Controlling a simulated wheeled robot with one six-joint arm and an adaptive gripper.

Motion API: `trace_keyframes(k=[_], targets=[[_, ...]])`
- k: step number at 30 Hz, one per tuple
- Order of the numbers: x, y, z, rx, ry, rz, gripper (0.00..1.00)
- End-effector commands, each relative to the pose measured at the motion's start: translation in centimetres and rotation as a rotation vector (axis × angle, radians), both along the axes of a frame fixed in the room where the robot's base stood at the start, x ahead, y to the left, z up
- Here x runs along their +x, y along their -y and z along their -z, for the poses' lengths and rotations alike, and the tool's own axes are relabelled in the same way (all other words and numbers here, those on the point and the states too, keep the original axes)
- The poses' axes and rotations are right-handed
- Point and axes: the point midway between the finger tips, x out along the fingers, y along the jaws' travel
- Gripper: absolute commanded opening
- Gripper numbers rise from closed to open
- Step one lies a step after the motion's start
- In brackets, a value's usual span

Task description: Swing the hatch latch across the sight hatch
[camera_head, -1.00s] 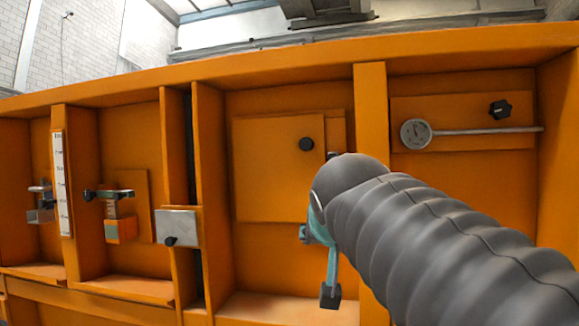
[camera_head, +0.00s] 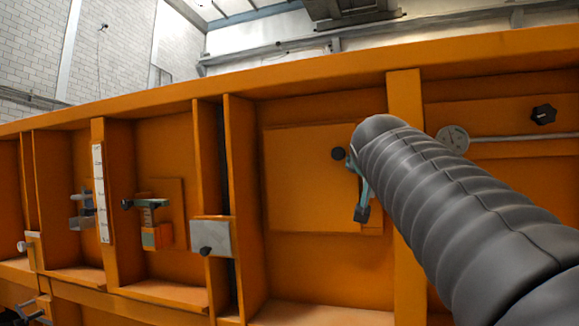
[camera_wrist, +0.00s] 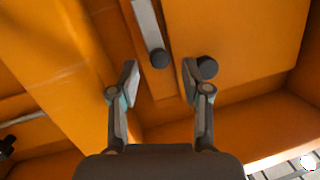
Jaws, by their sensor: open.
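The sight hatch (camera_head: 310,195) is a square orange panel with a round black knob; it also shows in the wrist view (camera_wrist: 250,40). The hatch latch (camera_wrist: 147,22) is a flat grey bar with a black knob at its end. It lies on an orange strip beside the hatch, not across it. In the head view my arm hides the latch. My gripper (camera_wrist: 160,82) is open and empty. The latch knob appears between its fingertips, apparently just beyond them. The hatch knob (camera_wrist: 207,67) is close by the right finger. One finger (camera_head: 361,200) shows in the head view.
An orange upright rib (camera_head: 404,110) stands right of the hatch. Further right are a dial gauge (camera_head: 453,139) with a rod and a black star knob (camera_head: 543,115). Left are a metal plate with a knob (camera_head: 212,238) and a clamp (camera_head: 147,204). A ledge runs below.

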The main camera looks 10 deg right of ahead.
Motion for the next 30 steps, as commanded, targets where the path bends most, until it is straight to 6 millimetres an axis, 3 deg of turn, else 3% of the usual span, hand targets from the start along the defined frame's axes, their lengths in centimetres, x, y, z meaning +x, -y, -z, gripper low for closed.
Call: trace_keyframes(k=[3,9,21,23,27,30], targets=[[1.9,0.9,-0.1,0.0,0.0,0.002,0.48],[3.8,1.7,-0.1,0.0,0.0,0.0,0.48],[4.4,1.9,0.0,0.0,0.001,0.0,0.48],[4.4,1.9,0.0,0.0,0.001,0.0,0.35],[4.4,1.9,0.0,0.0,0.0,-0.001,0.0],[4.4,1.9,0.0,0.0,0.0,-0.001,0.0]])
